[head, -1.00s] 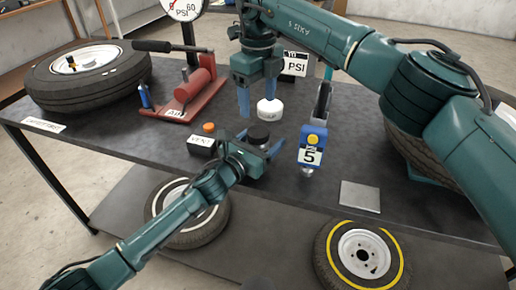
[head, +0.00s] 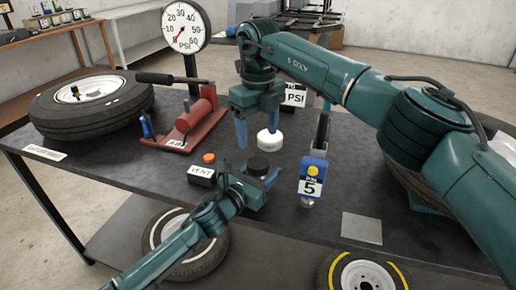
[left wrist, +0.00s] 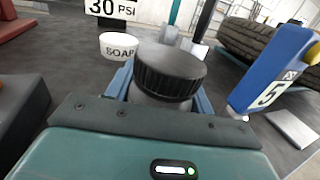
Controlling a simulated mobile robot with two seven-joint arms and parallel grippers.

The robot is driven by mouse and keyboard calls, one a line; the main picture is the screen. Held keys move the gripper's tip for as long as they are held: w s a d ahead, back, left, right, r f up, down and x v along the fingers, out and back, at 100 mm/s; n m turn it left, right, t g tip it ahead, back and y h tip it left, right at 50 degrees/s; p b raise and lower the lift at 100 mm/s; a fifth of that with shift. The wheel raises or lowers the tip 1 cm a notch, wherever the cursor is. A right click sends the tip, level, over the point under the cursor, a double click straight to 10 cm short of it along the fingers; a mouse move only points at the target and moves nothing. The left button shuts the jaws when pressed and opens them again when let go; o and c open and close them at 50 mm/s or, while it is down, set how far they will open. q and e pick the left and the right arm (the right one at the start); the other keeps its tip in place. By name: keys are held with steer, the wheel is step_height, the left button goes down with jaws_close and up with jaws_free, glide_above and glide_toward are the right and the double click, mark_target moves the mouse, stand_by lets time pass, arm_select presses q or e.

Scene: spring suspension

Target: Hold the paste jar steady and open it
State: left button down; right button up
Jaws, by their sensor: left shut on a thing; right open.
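The paste jar, with a ribbed black lid (left wrist: 170,72), stands on the dark table, and its lid (head: 258,164) shows in the head view. My left gripper (head: 260,180) is shut on the jar's body below the lid; in the left wrist view its blue fingers flank the pale body (left wrist: 158,104). The lid is on the jar. My right gripper (head: 257,132) is open with fingers pointing down, empty, behind and above the jar in the head view, close to the white soap tub (head: 270,139). Whether it touches the tub cannot be told.
A black vent box (head: 202,178) with an orange button stands left of the jar. A blue gauge (head: 312,177) marked 5 stands to the right. A red pump (head: 190,120), a tyre (head: 92,103) and a dial (head: 186,27) are farther back. A grey plate (head: 362,228) lies at the front right.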

mark_target(258, 163)
steer(key=m, duration=0.8)
steer(key=shift+m, duration=0.4)
steer(key=m, duration=0.6)
steer(key=shift+m, duration=0.3)
steer(key=m, duration=0.6)
steer(key=shift+m, duration=0.3)
steer(key=m, duration=0.7)
steer(key=shift+f+m, duration=0.3)
steer(key=shift+f, duration=3.75)
steer(key=shift+c, duration=0.6)
